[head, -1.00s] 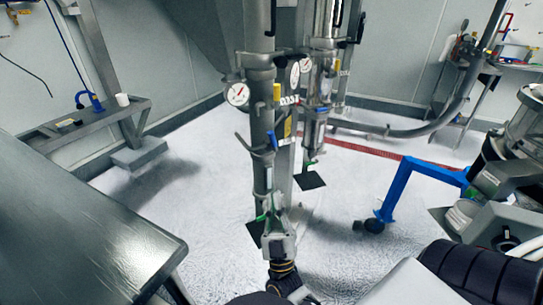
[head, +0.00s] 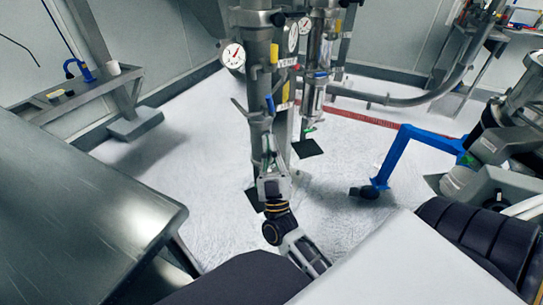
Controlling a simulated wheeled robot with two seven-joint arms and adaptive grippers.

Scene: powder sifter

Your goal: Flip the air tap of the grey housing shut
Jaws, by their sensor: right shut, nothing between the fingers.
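The grey housing (head: 257,78) is an upright metal column in the upper middle of the head view, with round gauges near its top. A small blue lever (head: 270,105), which looks like the air tap, sits on its right side and stands roughly upright. My right gripper (head: 268,148) is shut and empty. It points up in front of the column's lower part, just below the blue lever and seemingly apart from it. My left gripper is not in view.
A clear-walled tube (head: 314,75) stands right of the housing, with a black plate (head: 307,148) below. A dark metal table (head: 85,215) fills the lower left. A blue wheeled frame (head: 392,155) stands to the right. The white floor between is mostly free.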

